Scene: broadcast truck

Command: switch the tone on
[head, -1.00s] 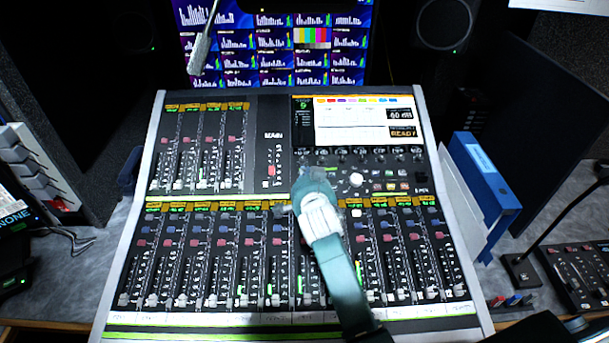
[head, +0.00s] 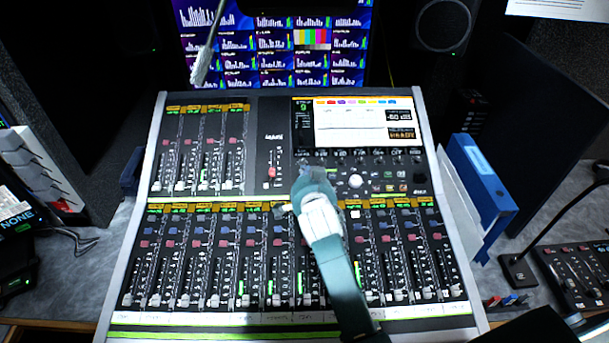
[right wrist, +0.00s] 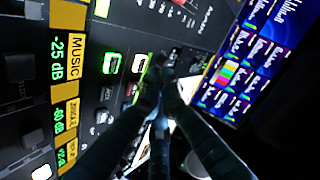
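The mixing console (head: 150,240) fills the middle of the head view, with fader rows and a lit screen (head: 350,122) at its upper right. My right gripper (head: 311,175) is over the console's control area just below the screen. In the right wrist view its fingers (right wrist: 160,72) come together at the tips, with nothing seen between them. The tips are close to the panel; I cannot tell if they touch it. Beside them are a green-lit button (right wrist: 111,62) and a pale lit button (right wrist: 139,63). No tone label is readable, and the fingers hide part of the panel. My left gripper is out of view.
A gooseneck microphone (head: 203,62) hangs before the monitor wall (head: 270,50) behind the console. A blue binder (head: 482,185) stands at the right, beside a small control panel (head: 575,272). A black speaker (head: 440,30) stands behind.

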